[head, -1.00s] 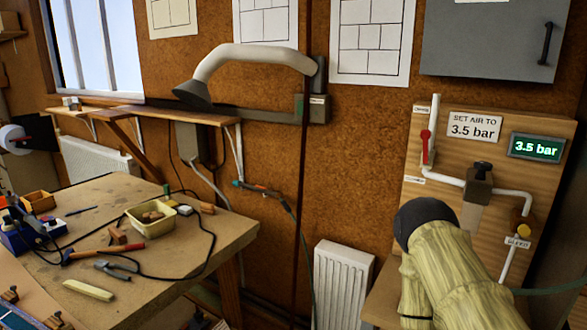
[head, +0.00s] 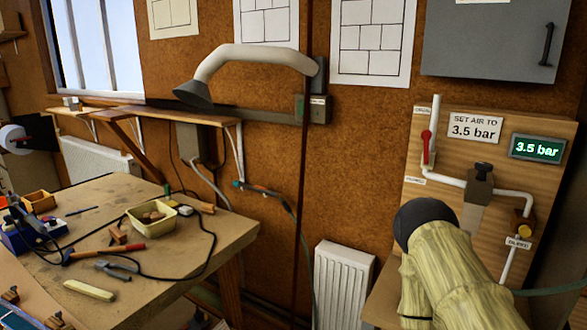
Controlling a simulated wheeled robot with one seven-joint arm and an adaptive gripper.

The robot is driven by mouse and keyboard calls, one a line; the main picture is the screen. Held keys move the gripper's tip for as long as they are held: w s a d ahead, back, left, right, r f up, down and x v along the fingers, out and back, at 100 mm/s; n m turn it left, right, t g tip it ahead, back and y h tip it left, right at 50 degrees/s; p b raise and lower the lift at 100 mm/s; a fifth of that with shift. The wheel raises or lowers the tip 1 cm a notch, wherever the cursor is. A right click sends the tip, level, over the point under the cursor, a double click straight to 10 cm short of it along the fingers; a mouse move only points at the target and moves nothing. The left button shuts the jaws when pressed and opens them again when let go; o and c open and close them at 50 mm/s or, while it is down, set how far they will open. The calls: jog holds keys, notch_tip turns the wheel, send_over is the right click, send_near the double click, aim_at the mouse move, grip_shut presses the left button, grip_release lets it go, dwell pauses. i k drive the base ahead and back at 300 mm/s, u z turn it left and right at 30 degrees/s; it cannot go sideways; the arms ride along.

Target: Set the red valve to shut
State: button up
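The red valve (head: 427,148) is on the white vertical pipe at the left of the wooden air panel (head: 552,180) in the head view. Its red lever stands about upright, in line with the pipe. Small white labels sit above and below it, too small to read. A dark rounded end and a pale yellow-green covered section, apparently my arm, fill the lower right in front of the panel. They are below the red valve in the picture and do not cover it. My gripper's fingers do not show.
A grey cabinet (head: 485,45) hangs above. A radiator (head: 342,285) and cluttered workbench (head: 215,240) stand left.

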aim_at(427, 135)
jog(key=k, duration=0.5)
jog(key=z, duration=0.9)
jog(key=i, duration=1.1)
jog(key=u, duration=0.35)
jog(key=k, duration=0.4)
